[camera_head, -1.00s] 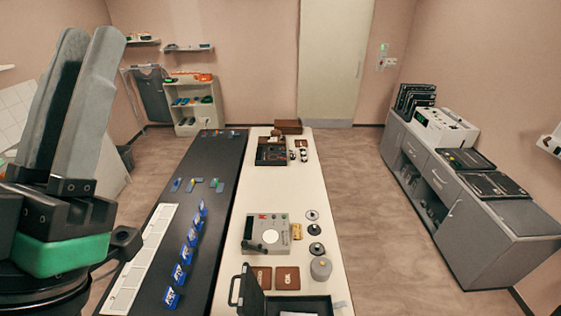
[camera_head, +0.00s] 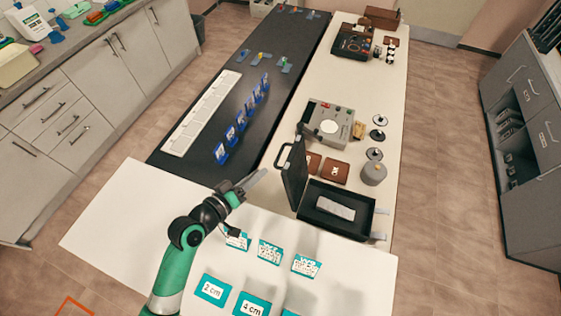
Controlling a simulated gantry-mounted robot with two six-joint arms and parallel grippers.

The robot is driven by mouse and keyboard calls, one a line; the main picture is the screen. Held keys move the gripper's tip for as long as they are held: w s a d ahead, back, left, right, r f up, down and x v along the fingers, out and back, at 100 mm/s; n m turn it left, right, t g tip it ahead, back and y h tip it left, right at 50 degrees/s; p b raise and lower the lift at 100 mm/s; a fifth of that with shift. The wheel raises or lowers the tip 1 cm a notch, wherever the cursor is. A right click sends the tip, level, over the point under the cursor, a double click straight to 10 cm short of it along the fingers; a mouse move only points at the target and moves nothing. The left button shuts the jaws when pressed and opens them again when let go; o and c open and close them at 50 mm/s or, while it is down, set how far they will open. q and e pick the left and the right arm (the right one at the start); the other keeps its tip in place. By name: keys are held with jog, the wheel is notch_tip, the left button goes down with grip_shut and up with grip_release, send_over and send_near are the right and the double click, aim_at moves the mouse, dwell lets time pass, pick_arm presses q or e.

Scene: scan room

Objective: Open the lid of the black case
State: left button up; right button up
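The black case (camera_head: 365,217) stands on the near end of the cream table. Its lid (camera_head: 296,176) is raised, standing upright along the case's left side with the handle toward its top left. A pale grey item (camera_head: 335,208) lies inside the case. My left gripper (camera_head: 258,179) is left of the lid, with a visible gap to it in the picture. Its grey fingers appear close together, with nothing between them. My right gripper is not in view.
Labelled teal cards lie on the white near table (camera_head: 130,215). A grey device (camera_head: 329,124), brown boxes and a grey cylinder (camera_head: 373,173) stand behind the case. Several blue cards stand on the black table (camera_head: 200,150).

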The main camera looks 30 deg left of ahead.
aim_at(281, 152)
pick_arm(q)
jog(key=x, duration=0.4)
jog(key=b+x, duration=0.1)
jog(key=x, duration=0.6)
jog(key=shift+w+r, duration=0.2)
jog(key=shift+w, duration=0.3)
grip_shut()
dwell(0.8)
